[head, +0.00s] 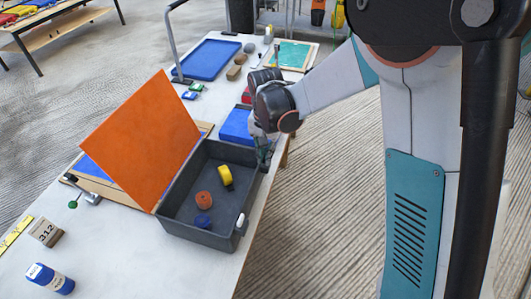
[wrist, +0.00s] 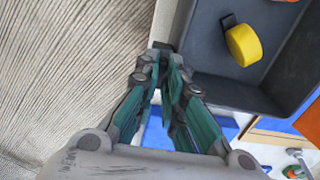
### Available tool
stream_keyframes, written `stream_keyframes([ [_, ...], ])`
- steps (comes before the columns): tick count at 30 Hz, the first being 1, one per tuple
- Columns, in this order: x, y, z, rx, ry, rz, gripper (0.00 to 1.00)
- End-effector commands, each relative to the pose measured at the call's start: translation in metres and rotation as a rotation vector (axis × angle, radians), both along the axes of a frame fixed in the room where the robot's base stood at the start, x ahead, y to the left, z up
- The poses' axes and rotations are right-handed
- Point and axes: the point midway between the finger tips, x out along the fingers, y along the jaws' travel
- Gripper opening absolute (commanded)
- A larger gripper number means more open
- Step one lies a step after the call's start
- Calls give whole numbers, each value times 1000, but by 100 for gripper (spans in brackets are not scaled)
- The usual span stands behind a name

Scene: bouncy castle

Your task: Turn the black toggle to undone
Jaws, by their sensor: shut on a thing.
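A grey open box (head: 190,228) stands on the table, with a raised orange panel (head: 145,135) at its left side. My gripper (head: 263,160) is at the box's far right corner, its fingers pointing down at the outside of the rim. In the wrist view my gripper (wrist: 164,65) has its fingertips close together beside the box wall (wrist: 190,50). A small dark piece, apparently the black toggle (wrist: 162,46), shows at the fingertips; they are shut on it. Most of it is hidden, so its exact position cannot be told. A white toggle (head: 240,221) sits on the same side, nearer the front.
The box holds a yellow roll (head: 225,176), an orange-red roll (head: 204,199) and a blue piece (head: 203,221). A blue tray (head: 236,126) lies just beyond the box. Floor is clear right of the table.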

Motion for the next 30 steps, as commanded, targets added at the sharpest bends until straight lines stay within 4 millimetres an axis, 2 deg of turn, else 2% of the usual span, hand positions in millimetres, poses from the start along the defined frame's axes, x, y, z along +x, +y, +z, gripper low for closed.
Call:
stream_keyframes([
  [14,1,0,0,1,-1,-15,0],
  [15,1,0,0,1,-1,-15,14],
  [17,1,0,0,1,-1,-14,27],
  [18,1,0,0,1,-1,-14,29],
  [30,0,0,5,0,0,-13,29],
])
